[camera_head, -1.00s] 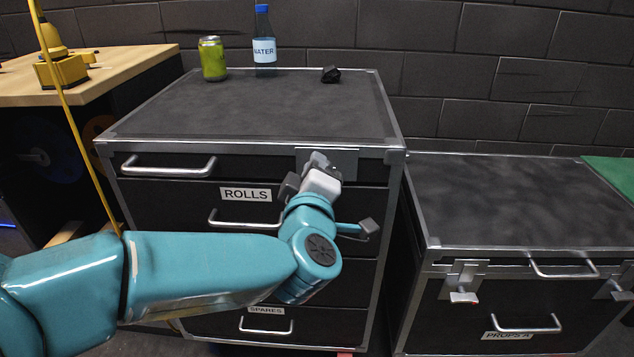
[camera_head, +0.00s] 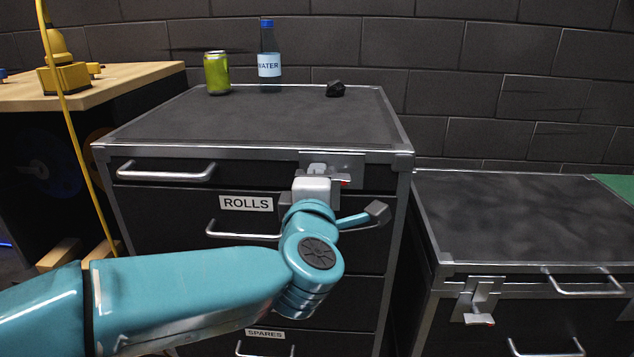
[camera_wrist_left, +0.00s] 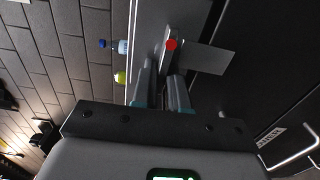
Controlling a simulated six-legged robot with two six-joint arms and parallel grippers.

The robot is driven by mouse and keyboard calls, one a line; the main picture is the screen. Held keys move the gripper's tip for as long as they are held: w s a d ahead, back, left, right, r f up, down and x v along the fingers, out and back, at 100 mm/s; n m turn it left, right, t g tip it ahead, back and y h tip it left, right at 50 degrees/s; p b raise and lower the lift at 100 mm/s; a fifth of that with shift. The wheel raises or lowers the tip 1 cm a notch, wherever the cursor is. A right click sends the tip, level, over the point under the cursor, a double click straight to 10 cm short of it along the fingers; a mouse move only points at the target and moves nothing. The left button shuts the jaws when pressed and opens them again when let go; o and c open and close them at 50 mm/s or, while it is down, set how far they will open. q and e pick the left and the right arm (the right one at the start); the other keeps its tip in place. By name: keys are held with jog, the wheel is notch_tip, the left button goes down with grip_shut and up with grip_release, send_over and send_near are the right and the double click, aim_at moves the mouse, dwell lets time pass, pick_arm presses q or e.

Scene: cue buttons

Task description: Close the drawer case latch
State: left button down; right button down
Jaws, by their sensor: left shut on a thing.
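The dark drawer case (camera_head: 250,125) has a silver latch plate (camera_head: 345,160) at its upper front edge, right of the middle. My left gripper (camera_head: 318,172) is at this plate, shut on the latch's lever. My own wrist hides much of the lever in the head view, with a small red spot beside it. In the left wrist view, the latch lever (camera_wrist_left: 170,42) with a red dot stands at the fingertips (camera_wrist_left: 162,72), and the flat latch plate (camera_wrist_left: 207,57) is just right of it. My right gripper is not in view.
A green can (camera_head: 216,73), a water bottle (camera_head: 269,58) and a black lump (camera_head: 335,89) stand at the back of the case top. A lower case (camera_head: 530,215) with its own latch (camera_head: 478,300) is at right. A wooden bench (camera_head: 110,85) and yellow cable (camera_head: 75,145) are at left.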

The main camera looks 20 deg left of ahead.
pick_arm(q)
jog(key=shift+d+f, duration=0.1)
jog(key=shift+f, duration=0.1)
jog(key=c, duration=1.2)
grip_release()
jog(key=shift+c, duration=0.2)
jog(key=shift+r, duration=0.1)
